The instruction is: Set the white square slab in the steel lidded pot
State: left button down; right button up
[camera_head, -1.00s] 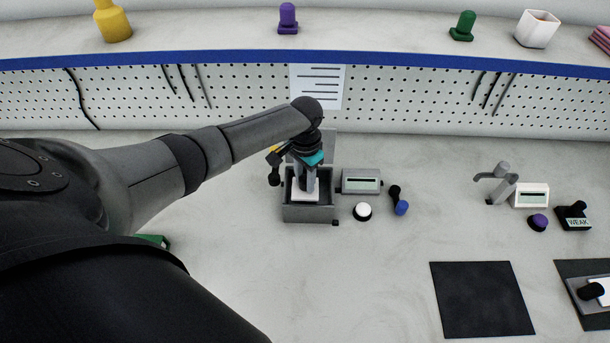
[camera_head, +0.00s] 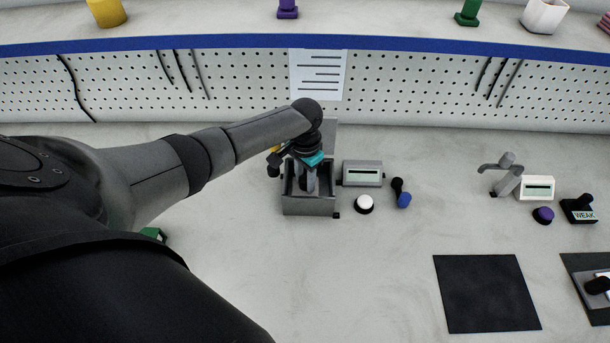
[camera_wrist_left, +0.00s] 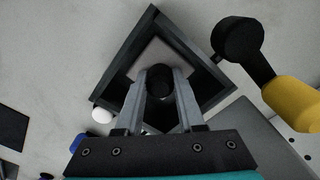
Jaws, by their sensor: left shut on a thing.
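The steel pot (camera_head: 309,208) is a square grey box with its lid (camera_head: 330,134) standing up at the back. In the left wrist view the pot's dark rim (camera_wrist_left: 203,60) surrounds the white square slab (camera_wrist_left: 150,57), which is down inside the walls. My left gripper (camera_head: 311,187) reaches down into the pot. In the wrist view its fingers (camera_wrist_left: 160,88) are shut on a black knob over the slab. The head view hides the slab behind the pot's front wall and the gripper. I cannot tell whether the slab touches the bottom. My right gripper is in neither view.
A grey display box (camera_head: 362,173), a white button (camera_head: 364,204) and a blue-tipped black switch (camera_head: 402,194) stand just right of the pot. A yellow-and-black handle (camera_wrist_left: 288,98) is close beside the pot. A black mat (camera_head: 487,293) lies at front right; the bench between is clear.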

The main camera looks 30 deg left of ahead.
pick_arm(q)
jog(key=shift+f+b, duration=0.3)
jog(key=shift+f, duration=0.15)
jog(key=shift+c, duration=2.2)
grip_release()
notch_tip(320, 180, up, 15)
jog(key=p, duration=0.3)
jog(key=shift+r, duration=0.15)
